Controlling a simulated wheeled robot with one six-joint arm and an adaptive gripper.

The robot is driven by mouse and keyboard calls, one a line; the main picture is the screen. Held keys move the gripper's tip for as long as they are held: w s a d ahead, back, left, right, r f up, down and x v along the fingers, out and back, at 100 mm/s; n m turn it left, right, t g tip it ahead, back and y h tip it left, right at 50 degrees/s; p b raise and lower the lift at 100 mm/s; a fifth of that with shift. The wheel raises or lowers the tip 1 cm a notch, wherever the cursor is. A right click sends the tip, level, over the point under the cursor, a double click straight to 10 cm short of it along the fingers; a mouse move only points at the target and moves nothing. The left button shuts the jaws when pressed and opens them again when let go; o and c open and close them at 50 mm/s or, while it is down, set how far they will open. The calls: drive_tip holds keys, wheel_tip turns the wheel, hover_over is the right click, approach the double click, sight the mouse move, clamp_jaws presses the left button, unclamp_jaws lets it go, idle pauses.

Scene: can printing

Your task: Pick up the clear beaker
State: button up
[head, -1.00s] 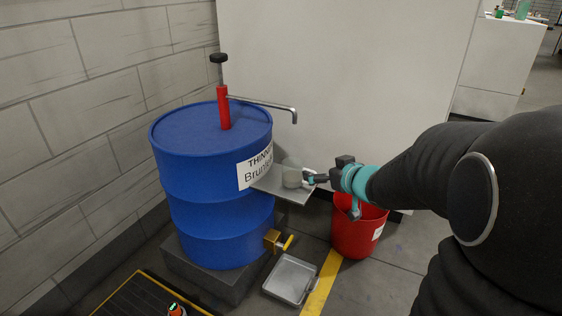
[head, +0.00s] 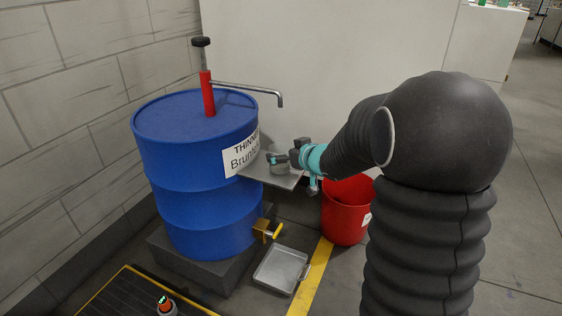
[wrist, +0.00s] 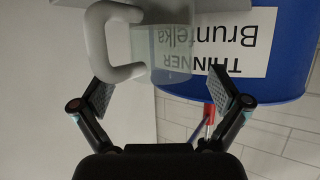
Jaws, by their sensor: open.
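The clear beaker (wrist: 168,45) stands on the small grey shelf (head: 268,175) at the side of the blue drum. In the wrist view, which is upside down, its pale handle (wrist: 100,45) sticks out to the left. My gripper (wrist: 163,88) is open, with one finger on each side of the beaker's width. The beaker's near end shows around the fingertips, and the handle is close to the left finger. I cannot tell whether a finger touches it. In the head view the beaker (head: 282,162) is partly hidden by my gripper (head: 281,156).
The blue drum (head: 195,170) with a thinner label carries a red pump (head: 208,95), its spout (head: 250,89) above the shelf. A red bucket (head: 346,212) stands right of the shelf. A metal tray (head: 281,270) lies on the floor below. A white panel (head: 330,60) is behind.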

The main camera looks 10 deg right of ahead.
drive_tip(key=shift+x, duration=1.55)
drive_tip(key=shift+a, duration=0.1)
drive_tip(key=shift+r, duration=0.1)
drive_tip(key=c, duration=1.4)
